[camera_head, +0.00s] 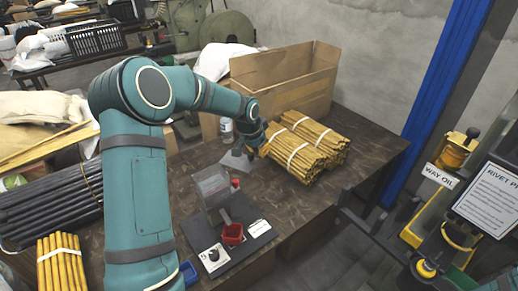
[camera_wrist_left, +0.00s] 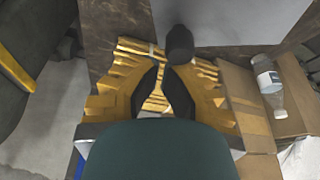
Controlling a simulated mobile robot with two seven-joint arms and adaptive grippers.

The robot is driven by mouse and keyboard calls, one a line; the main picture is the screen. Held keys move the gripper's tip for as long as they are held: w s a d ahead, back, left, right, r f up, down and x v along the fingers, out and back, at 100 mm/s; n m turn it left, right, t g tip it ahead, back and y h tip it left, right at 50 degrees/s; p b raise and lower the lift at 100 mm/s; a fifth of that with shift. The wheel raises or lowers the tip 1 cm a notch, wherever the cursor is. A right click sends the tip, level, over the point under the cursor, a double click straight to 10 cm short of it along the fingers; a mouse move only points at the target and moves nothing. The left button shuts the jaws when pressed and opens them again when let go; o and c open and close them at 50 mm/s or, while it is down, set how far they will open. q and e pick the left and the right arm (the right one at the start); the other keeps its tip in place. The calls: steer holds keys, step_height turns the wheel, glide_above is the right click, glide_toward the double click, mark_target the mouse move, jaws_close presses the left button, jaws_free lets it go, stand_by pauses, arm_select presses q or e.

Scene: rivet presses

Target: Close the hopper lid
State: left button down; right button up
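The hopper (camera_head: 213,186) is a small clear box on a dark base plate on the bench. Its lid looks like the pale grey panel (camera_head: 235,163) tilted up at the hopper's back edge, so it stands open. A dark knob (camera_head: 237,152) sits on the panel. My left gripper (camera_head: 250,148) is close beside the knob. In the left wrist view, its yellow fingers with dark pads (camera_wrist_left: 161,75) have a narrow gap between them with nothing in it. The knob (camera_wrist_left: 180,44) and pale panel (camera_wrist_left: 240,20) lie just beyond the fingertips. My right gripper is not in view.
Bundles of yellow rods (camera_head: 300,148) lie right of my left gripper, with a cardboard box (camera_head: 285,80) behind. A clear bottle (camera_head: 226,130) stands just behind the gripper. A red bin (camera_head: 233,234) is in front of the hopper. Black rods (camera_head: 50,205) lie at left.

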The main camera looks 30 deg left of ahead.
arm_select(q)
steer(key=shift+s+d+m, duration=0.2)
steer(key=shift+s+m, duration=0.05)
steer(key=shift+m, duration=0.05)
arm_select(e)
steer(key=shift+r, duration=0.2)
